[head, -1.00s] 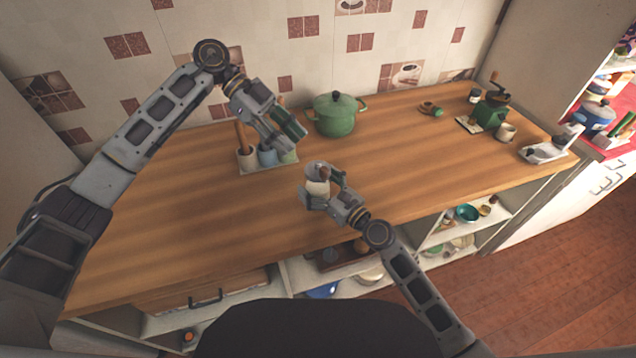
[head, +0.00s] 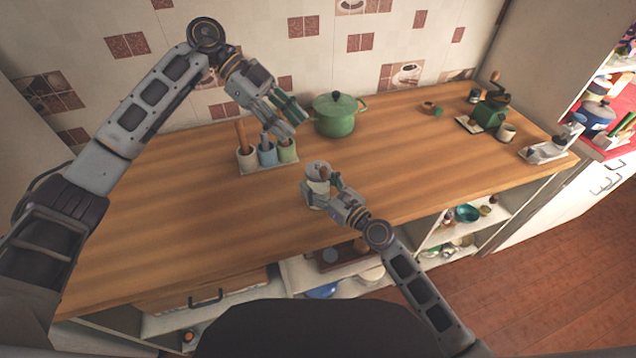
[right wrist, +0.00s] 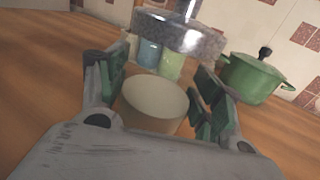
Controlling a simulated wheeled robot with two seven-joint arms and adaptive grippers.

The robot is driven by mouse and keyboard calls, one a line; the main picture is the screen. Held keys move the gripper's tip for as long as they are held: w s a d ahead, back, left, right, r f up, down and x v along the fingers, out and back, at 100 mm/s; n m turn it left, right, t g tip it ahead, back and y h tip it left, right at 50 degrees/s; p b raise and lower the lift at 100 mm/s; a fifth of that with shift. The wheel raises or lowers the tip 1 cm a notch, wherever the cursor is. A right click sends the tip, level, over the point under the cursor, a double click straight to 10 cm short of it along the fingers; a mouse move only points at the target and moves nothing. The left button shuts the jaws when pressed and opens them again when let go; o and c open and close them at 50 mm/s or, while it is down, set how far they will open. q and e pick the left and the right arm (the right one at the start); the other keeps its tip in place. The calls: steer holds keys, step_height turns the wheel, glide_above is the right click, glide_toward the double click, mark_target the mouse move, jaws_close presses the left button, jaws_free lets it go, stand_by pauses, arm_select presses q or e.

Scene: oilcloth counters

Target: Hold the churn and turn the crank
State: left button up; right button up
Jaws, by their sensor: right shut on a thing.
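The churn (head: 316,172), a small pale jar with a grey top, is near the front edge of the wooden counter (head: 200,225). A brown knob of its crank shows at the top, partly hidden. My right gripper (head: 326,190) is shut on the churn. In the right wrist view the cream churn body (right wrist: 153,104) is between the green-padded fingers, with a speckled metal rim (right wrist: 180,32) beyond it. I cannot tell whether the churn touches the counter. My left gripper (head: 296,124) is above the counter, behind and left of the churn, with its fingers apart and empty.
A tray (head: 270,168) with several cups and a wooden-handled tool stands below and left of my left gripper. A green lidded pot (head: 336,115) stands behind the churn. The counter's left part is clear.

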arm_select(q)
steer(key=s+d+r+m+t+y, duration=0.25)
steer(key=d+r, duration=0.55)
steer(key=r, duration=0.5)
steer(key=m+t+y, duration=0.1)
steer(key=m+y, duration=0.3)
steer(key=y, duration=0.3)
glide_above(324, 168)
step_height(324, 168, down, 13)
steer(key=shift+s+r, duration=0.15)
steer(key=shift+r, duration=0.05)
steer(key=shift+f+m, duration=0.15)
steer(key=shift+m, duration=0.1)
steer(key=shift+m+t, duration=0.25)
steer(key=shift+m, duration=0.45)
steer(key=shift+f, duration=4.85)
